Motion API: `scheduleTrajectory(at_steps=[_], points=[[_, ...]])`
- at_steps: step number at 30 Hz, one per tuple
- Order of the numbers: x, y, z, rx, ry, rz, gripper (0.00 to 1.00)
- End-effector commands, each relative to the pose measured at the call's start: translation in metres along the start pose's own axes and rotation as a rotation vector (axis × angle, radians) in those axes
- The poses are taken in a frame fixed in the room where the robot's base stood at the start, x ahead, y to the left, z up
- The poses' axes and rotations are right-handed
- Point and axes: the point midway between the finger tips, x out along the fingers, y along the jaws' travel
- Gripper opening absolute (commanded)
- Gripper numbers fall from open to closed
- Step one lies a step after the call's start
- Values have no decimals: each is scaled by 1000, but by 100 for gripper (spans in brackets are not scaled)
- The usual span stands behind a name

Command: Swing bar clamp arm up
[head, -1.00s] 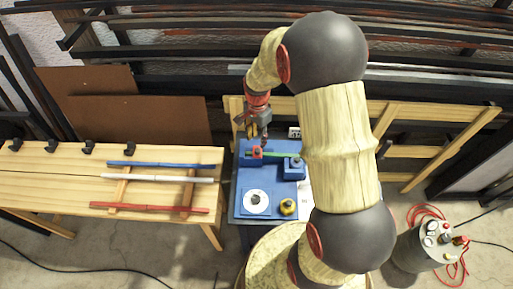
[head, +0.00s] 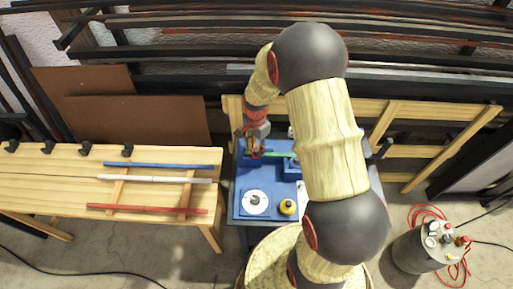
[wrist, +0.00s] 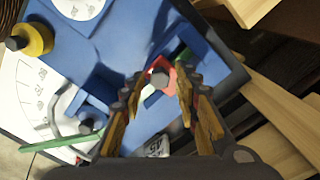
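The red clamp part (wrist: 168,72), with a grey round end, sits on the blue bench fixture (wrist: 205,75) in the wrist view. My gripper (wrist: 161,84) is open, with its two wooden-looking fingers apart on either side of the red part; I cannot tell whether either finger touches it. In the head view my gripper (head: 254,148) is low over the back left of the blue fixture (head: 232,205) and mostly hides the clamp. A green lath (wrist: 48,144) runs along the fixture and passes near the red part; it also shows in the head view (head: 281,155).
A white dial (head: 256,202) and a yellow knob (head: 287,207) are at the fixture's front. A wooden table (head: 50,185) at left holds blue, white and red laths. A grey canister (head: 415,255) with a red hose stands at right.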

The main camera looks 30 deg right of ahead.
Motion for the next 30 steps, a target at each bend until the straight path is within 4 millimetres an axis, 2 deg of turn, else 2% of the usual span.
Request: scheduleTrajectory(at_steps=[15,30], points=[[0,0,0,0,0,-1,0],[-4,-3,-3,1,-41,40,0]])
